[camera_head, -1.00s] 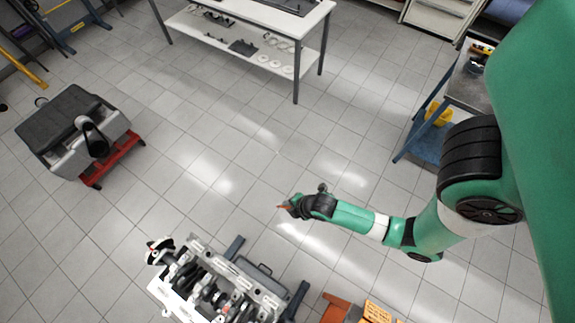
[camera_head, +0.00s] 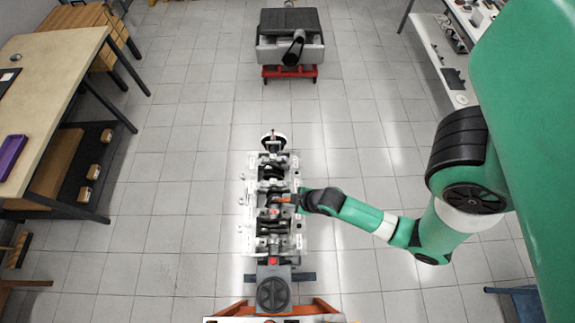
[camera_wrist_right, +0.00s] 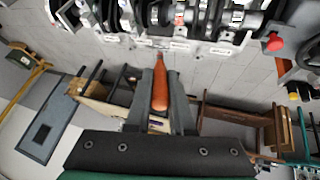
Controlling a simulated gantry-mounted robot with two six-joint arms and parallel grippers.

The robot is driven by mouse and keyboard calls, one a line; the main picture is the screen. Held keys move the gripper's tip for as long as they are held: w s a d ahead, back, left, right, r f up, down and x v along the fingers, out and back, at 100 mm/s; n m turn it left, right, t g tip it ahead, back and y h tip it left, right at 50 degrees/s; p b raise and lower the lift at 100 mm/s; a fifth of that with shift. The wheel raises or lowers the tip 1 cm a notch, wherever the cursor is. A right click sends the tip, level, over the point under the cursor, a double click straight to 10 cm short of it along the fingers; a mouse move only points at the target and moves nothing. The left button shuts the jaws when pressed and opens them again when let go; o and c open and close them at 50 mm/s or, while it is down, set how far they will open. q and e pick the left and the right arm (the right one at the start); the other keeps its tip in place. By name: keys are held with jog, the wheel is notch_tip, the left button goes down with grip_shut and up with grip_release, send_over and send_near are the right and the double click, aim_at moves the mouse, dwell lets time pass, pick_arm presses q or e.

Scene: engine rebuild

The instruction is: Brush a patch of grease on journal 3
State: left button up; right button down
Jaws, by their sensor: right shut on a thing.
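The engine block (camera_head: 247,225) stands in the middle of the head view with its crankshaft (camera_head: 272,187) exposed along its length. It also spans the top of the right wrist view (camera_wrist_right: 190,45). My right gripper (camera_head: 300,200) is at the block's right edge, shut on an orange-handled brush (camera_wrist_right: 160,88). The brush (camera_head: 284,199) points left over the block, toward the middle of the crankshaft. Its tip is small and meets the block's edge in the wrist view; I cannot tell whether it touches a journal. No grease patch can be made out. My left gripper is not in view.
An orange stand (camera_head: 322,305) shows at the block's near end. A wooden-top workbench (camera_head: 60,75) stands at left, a grey machine on a red base (camera_head: 290,72) at the back, and a white shelf table (camera_head: 440,60) at back right. Tiled floor is clear around the block.

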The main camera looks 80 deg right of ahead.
jog(key=shift+w+a, duration=0.2)
jog(key=shift+w, duration=0.05)
jog(key=shift+f, duration=0.4)
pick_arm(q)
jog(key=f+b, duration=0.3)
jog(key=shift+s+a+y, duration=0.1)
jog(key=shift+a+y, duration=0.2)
pick_arm(e)
notch_tip(320, 180, down, 4)
jog(key=shift+f, duration=0.15)
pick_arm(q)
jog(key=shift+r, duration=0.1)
